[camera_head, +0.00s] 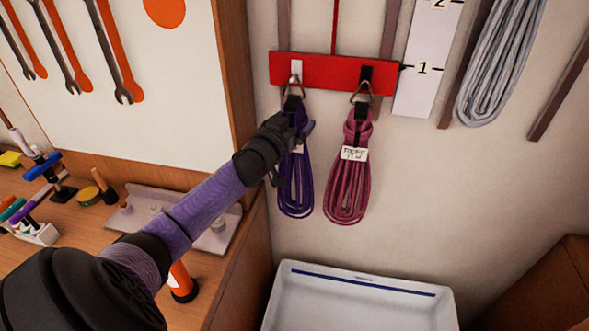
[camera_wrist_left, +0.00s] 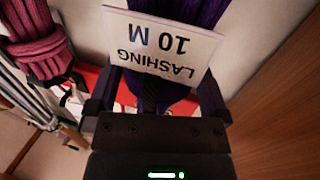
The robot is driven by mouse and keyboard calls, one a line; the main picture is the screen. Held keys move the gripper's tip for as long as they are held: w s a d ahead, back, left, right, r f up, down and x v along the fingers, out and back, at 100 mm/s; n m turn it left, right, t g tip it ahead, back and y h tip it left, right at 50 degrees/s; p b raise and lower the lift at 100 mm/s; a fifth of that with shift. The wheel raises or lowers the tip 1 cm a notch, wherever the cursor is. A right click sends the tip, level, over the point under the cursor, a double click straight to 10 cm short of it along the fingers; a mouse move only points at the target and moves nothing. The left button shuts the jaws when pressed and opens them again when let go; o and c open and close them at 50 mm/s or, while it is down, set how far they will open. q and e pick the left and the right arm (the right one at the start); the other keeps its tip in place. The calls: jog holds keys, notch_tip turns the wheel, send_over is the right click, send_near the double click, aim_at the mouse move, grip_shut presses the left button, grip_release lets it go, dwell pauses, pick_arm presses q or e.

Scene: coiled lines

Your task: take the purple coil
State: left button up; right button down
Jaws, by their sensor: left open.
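The purple coil (camera_head: 295,192) hangs from the left hook of a red rack (camera_head: 330,72) on the wall. My left gripper (camera_head: 298,122) is at the upper part of the coil, just below the hook, and hides some of it. In the left wrist view the purple coil (camera_wrist_left: 168,103) lies between the two open fingers of the gripper (camera_wrist_left: 157,92). A white tag (camera_wrist_left: 160,45) reading "LASHING 10 M" hangs on the coil, upside down in that view. My right gripper is not in view.
A maroon coil (camera_head: 347,190) with a white tag hangs on the right hook, close beside the purple one. A white tray (camera_head: 362,282) is below. A wooden workbench (camera_head: 235,270) with tools is at left. A grey coil (camera_head: 500,65) hangs at upper right.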

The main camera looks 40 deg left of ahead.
pick_arm(q)
jog(key=shift+w+a, duration=0.1)
jog(key=shift+w, duration=0.35)
grip_shut()
